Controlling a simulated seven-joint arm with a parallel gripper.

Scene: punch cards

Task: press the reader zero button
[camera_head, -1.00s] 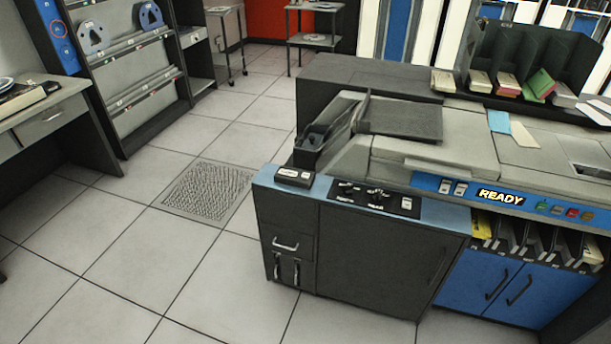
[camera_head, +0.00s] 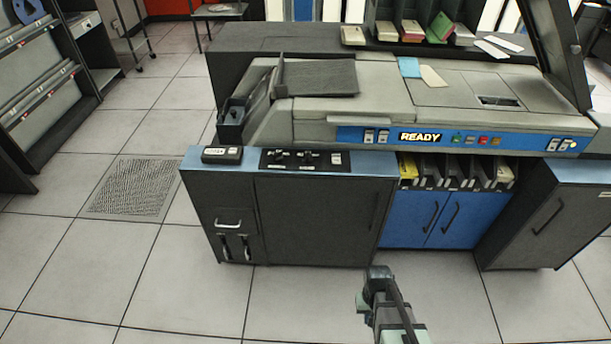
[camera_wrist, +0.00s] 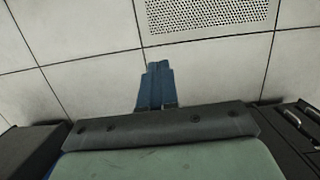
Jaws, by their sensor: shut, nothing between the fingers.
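The card reader (camera_head: 330,115) is a grey and blue machine on dark cabinets in the head view. Its blue strip (camera_head: 352,134) carries a lit READY sign (camera_head: 420,137), pale buttons (camera_head: 376,136) to the left of it, and small green, red and orange buttons (camera_head: 483,140) to the right. A black panel (camera_head: 304,159) with knobs and a pale switch lies lower left. The labels are too small to read, so I cannot tell which button is zero. My gripper (camera_wrist: 157,68) is shut and empty over the floor in the wrist view. My arm shows low in front of the cabinets in the head view.
A small black box (camera_head: 222,154) sits on the left cabinet's blue top. Card slots (camera_head: 452,172) sit above blue doors. A dark cabinet (camera_head: 545,215) stands at right, and a tall dark panel (camera_head: 552,50) rises behind it. The tiled floor in front is clear.

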